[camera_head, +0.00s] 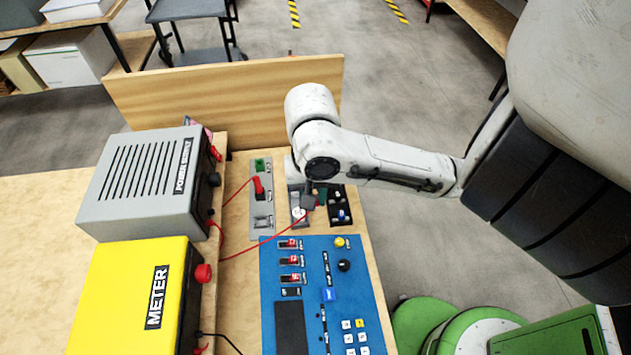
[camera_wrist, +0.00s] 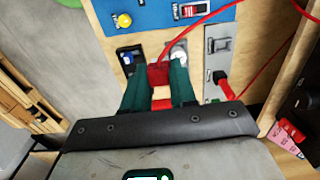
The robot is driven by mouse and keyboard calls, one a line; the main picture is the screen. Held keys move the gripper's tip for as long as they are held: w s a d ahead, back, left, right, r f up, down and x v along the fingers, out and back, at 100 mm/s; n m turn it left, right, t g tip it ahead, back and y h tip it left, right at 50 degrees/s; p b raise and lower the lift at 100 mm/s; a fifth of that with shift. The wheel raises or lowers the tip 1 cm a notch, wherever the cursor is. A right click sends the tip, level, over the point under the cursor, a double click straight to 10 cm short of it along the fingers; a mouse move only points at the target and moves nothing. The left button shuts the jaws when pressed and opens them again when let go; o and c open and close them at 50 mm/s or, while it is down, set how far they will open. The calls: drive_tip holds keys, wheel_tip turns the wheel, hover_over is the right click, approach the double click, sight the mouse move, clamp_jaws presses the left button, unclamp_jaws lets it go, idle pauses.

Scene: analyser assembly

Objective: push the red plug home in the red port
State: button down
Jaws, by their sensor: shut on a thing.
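My gripper (camera_wrist: 158,82) is shut on the red plug (camera_wrist: 158,74), which sits between the dark green fingers. A red cable runs up and right from it in the wrist view. In the head view my gripper (camera_head: 308,202) points down over the small dark and light panels behind the blue panel. The plug is mostly hidden there by my wrist. The plug's tip and the red port are hidden, so I cannot tell how deep the plug sits. A second red piece (camera_head: 258,186) stands on the grey panel to the left, also in the wrist view (camera_wrist: 223,84).
The grey power supply (camera_head: 150,190) and yellow meter (camera_head: 130,300) stand at left. The blue panel (camera_head: 325,270) with switches lies in front. A black panel with a blue knob (camera_head: 343,216) is right beside my gripper. A wooden board (camera_head: 230,95) rises behind. Red cables cross the bench.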

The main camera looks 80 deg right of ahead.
drive_tip(key=w+a+f+p, duration=0.1)
drive_tip(key=a+p, duration=0.3)
drive_tip(key=a, duration=1.6)
drive_tip(key=w+a+f+p, duration=0.1)
drive_tip(key=a+p, duration=0.3)
drive_tip(key=a, duration=1.7)
drive_tip(key=shift+w+a+f+p, duration=0.25)
drive_tip(key=shift+w+p, duration=0.1)
drive_tip(key=shift+w, duration=0.45)
idle(0.4)
idle(0.4)
drive_tip(key=shift+f+b, duration=3.05)
drive_tip(key=shift+f, duration=0.85)
